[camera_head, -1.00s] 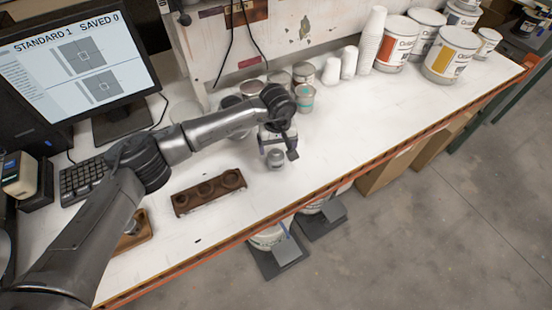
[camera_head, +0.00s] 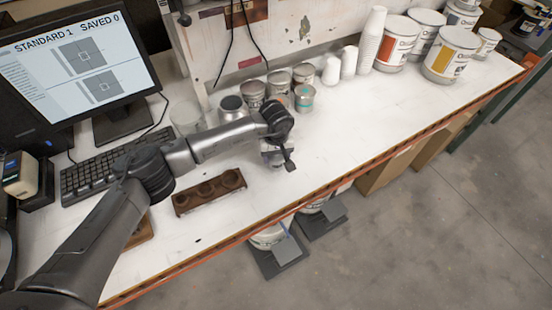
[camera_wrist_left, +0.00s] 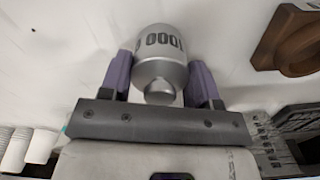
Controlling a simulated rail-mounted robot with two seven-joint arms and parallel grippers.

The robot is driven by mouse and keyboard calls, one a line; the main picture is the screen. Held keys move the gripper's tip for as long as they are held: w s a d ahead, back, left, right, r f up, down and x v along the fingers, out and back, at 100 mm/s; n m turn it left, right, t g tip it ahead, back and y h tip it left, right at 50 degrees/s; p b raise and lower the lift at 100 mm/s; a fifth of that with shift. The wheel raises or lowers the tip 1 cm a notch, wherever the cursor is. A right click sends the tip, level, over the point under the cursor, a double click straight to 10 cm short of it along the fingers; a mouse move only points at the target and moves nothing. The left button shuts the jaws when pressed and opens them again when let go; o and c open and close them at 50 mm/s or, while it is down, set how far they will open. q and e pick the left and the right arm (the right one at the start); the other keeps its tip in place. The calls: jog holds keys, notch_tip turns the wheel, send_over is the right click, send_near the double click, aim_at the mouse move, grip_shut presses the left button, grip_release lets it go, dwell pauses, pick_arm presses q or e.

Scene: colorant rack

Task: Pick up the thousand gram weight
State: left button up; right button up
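The thousand gram weight (camera_wrist_left: 160,55) is a silver cylinder with a knob, marked "1000 G" upside down in the left wrist view. My left gripper (camera_wrist_left: 160,72) has its two purple fingers on both sides of the weight, flush against it with no clear gap. In the head view the left gripper (camera_head: 277,157) is low over the white table, and its wrist and fingers hide most of the weight. Whether the weight touches the table is hard to tell. My right gripper is not in view.
A brown wooden holder with round recesses (camera_head: 209,192) lies left of the gripper. Several small cans (camera_head: 278,83) and white cups stand behind it, with large paint buckets (camera_head: 452,55) at the back right. A keyboard (camera_head: 95,178) and monitor (camera_head: 75,62) are on the left. The table to the right is clear.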

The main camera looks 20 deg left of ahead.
pick_arm(q)
grip_shut()
jog(key=shift+r, duration=0.15)
